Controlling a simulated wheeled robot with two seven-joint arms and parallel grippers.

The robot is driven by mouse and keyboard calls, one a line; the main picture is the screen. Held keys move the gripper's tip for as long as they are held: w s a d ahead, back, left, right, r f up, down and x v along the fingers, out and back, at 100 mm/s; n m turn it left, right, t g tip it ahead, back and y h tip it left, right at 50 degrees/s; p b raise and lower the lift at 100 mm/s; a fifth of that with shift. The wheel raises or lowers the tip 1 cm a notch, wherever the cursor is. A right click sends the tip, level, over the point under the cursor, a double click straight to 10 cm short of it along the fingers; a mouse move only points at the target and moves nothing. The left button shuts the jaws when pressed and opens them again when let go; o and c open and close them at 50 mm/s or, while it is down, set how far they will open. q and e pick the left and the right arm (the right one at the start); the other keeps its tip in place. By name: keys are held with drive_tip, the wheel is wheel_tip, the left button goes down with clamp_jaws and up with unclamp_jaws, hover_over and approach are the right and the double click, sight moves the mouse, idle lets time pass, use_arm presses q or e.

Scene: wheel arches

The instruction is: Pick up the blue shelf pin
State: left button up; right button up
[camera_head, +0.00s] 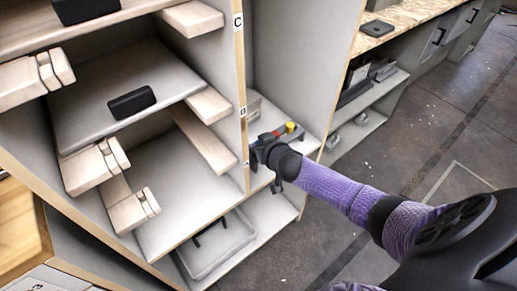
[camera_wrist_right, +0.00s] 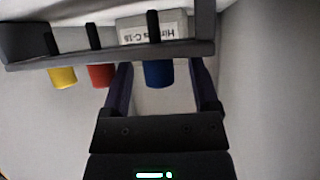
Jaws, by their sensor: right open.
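The blue shelf pin (camera_wrist_right: 158,73) hangs from a dark grey rack (camera_wrist_right: 190,49) in the right wrist view. My right gripper (camera_wrist_right: 160,68) is open, with one finger on each side of the blue pin and visible gaps between. In the head view my right gripper (camera_head: 262,150) reaches into the right-hand shelf bay, and I cannot make out the blue pin there. A red pin (camera_wrist_right: 100,75) and a yellow pin (camera_wrist_right: 62,77) hang left of the blue one. My left gripper is not in view.
The yellow pin also shows in the head view (camera_head: 290,127). An upright panel edge (camera_head: 241,90) stands just left of my right gripper. Shelves with wooden blocks (camera_head: 87,167) and a black box (camera_head: 131,102) fill the left. Floor is open at right.

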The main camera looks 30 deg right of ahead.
drive_tip(key=c, duration=1)
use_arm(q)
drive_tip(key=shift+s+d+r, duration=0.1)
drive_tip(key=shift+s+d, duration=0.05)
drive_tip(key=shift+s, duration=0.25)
use_arm(e)
clamp_jaws()
wheel_tip(320, 180, up, 10)
drive_tip(key=p, duration=0.6)
drive_tip(key=shift+p, duration=0.3)
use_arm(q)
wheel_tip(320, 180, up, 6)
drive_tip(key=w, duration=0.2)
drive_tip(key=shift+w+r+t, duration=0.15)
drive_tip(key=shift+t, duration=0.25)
use_arm(e)
drive_tip(key=shift+r, duration=0.1)
